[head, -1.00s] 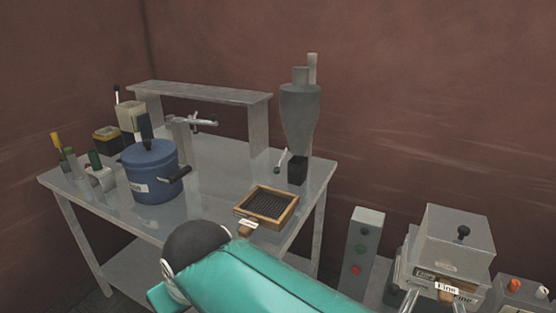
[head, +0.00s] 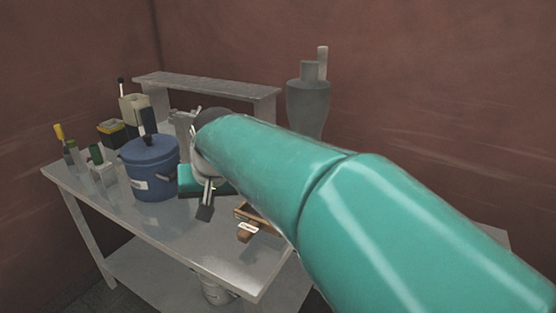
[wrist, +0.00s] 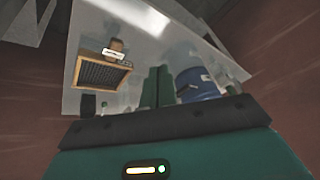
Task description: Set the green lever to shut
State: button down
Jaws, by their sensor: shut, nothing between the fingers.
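The green lever (head: 96,154) is a short dark green handle on a small pale block at the left side of the metal table, left of the blue pot. It stands roughly upright, leaning a little left. I cannot make out the green lever in the wrist view.
The blue pot (head: 150,172) stands between my gripper and the lever; it also shows in the wrist view (wrist: 194,83). Yellow-topped (head: 60,132) and black-topped (head: 121,82) items stand nearby. A wooden-framed sieve (wrist: 78,72) and grey hopper (head: 308,105) are to the right.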

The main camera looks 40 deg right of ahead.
jog(key=w+d+f+m+g+h, duration=0.1)
jog(key=w+d+m+h, duration=0.3)
jog(key=d, duration=0.8)
jog(key=w+d+f+m+g+y, duration=0.15)
jog(key=w+d, duration=0.45)
jog(key=d, duration=0.6)
jog(key=w+d+f+m+h, duration=0.1)
jog(key=w+d+m+h, duration=0.4)
jog(key=d, duration=0.7)
jog(key=w+d+f, duration=0.1)
jog(key=d+f, duration=0.1)
jog(key=f, duration=0.2)
jog(key=w+d+f+n+y, duration=0.1)
jog(key=d+f, duration=0.1)
jog(key=f, duration=0.2)
jog(key=w+d+f+y, duration=0.1)
jog(key=w+d+f, duration=0.1)
jog(key=f, duration=0.2)
jog(key=shift+y, duration=0.25)
jog(key=shift+f, duration=0.1)
